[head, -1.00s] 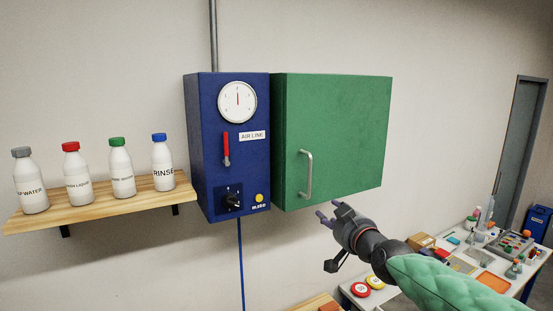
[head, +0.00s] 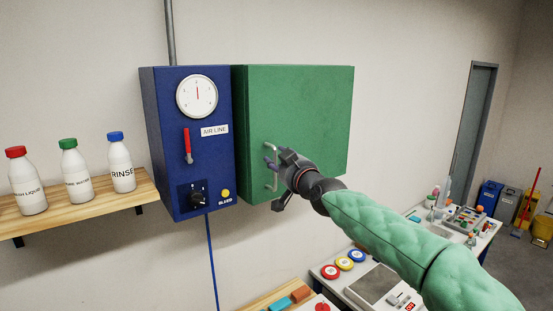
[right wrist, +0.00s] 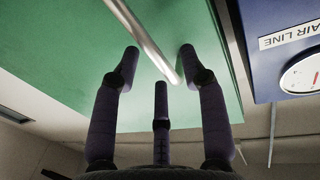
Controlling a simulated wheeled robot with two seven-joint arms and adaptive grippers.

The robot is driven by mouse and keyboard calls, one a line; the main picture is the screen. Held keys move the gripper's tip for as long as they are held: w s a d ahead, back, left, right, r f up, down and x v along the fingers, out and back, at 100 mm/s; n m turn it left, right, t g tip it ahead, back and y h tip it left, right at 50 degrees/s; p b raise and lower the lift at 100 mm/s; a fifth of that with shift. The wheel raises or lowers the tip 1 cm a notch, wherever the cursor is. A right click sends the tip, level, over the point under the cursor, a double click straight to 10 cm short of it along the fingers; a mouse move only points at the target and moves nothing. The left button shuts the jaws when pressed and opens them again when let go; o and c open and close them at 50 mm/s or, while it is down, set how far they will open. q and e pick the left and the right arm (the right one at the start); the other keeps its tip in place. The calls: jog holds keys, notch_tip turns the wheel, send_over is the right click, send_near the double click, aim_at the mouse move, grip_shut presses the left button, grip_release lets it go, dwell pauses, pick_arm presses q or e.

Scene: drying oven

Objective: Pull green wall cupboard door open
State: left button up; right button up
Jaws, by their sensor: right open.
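The green wall cupboard (head: 308,110) hangs on the wall with its door shut. A silver vertical bar handle (head: 270,150) is on the door's left side. My right gripper (head: 272,158) is at the handle, coming from the right. In the right wrist view, the right gripper (right wrist: 160,75) has its fingers spread open, with the handle (right wrist: 140,40) running slanted between the upper fingertips. The green door (right wrist: 60,60) fills much of that view. I cannot tell whether any finger touches the handle. My left gripper is not in view.
A blue air line box (head: 187,140) with a gauge hangs just left of the cupboard, close to the handle side. A wooden shelf (head: 90,208) with bottles (head: 77,172) is farther left. A cluttered bench (head: 375,285) stands below right.

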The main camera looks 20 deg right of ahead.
jog(key=shift+w+a, duration=0.15)
jog(key=shift+w, duration=0.8)
grip_shut()
jog(key=shift+s, duration=0.1)
